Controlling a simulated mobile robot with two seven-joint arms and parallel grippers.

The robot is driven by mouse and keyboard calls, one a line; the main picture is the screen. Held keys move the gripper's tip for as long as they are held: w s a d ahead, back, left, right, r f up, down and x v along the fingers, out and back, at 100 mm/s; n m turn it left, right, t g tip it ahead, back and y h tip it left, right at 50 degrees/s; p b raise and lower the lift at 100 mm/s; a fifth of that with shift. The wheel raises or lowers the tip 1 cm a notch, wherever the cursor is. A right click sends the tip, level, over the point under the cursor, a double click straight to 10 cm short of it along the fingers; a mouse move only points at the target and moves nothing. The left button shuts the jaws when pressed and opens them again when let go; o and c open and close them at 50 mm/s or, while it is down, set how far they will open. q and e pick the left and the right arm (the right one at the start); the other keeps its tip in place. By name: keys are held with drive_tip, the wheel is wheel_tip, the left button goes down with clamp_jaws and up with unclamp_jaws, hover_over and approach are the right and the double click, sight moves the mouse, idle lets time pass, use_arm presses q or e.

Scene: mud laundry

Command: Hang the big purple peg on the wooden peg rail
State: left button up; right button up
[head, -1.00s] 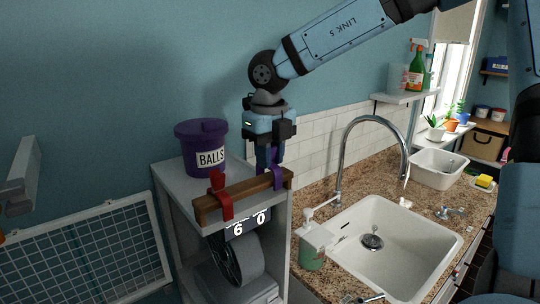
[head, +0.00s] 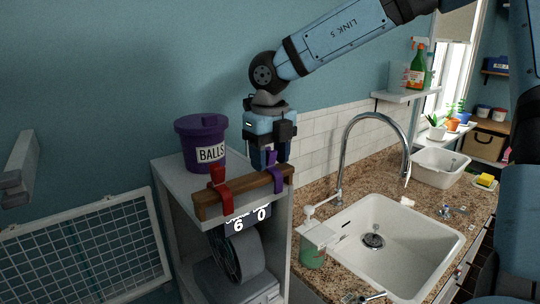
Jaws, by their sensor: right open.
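The purple peg (head: 277,180) sits over the right end of the wooden peg rail (head: 248,194), with one part hanging down the rail's front. Its upper tip shows just below and between the fingers of my right gripper (head: 269,158). My right gripper is open, pointing down just above and behind the rail. Whether a finger still touches the peg I cannot tell. A red peg (head: 221,190) hangs on the left part of the same rail. My left gripper is not in view.
A purple bucket labelled BALLS (head: 201,145) stands on the grey shelf unit (head: 171,171) behind the rail. To the right are a soap dispenser (head: 313,248), a tall faucet (head: 341,150) and a white sink (head: 410,240). A tiled wall is close behind.

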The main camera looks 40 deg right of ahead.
drive_tip(key=shift+r, duration=0.1)
drive_tip(key=shift+r, duration=0.25)
wheel_tip(320, 180, up, 13)
drive_tip(key=b, duration=0.2)
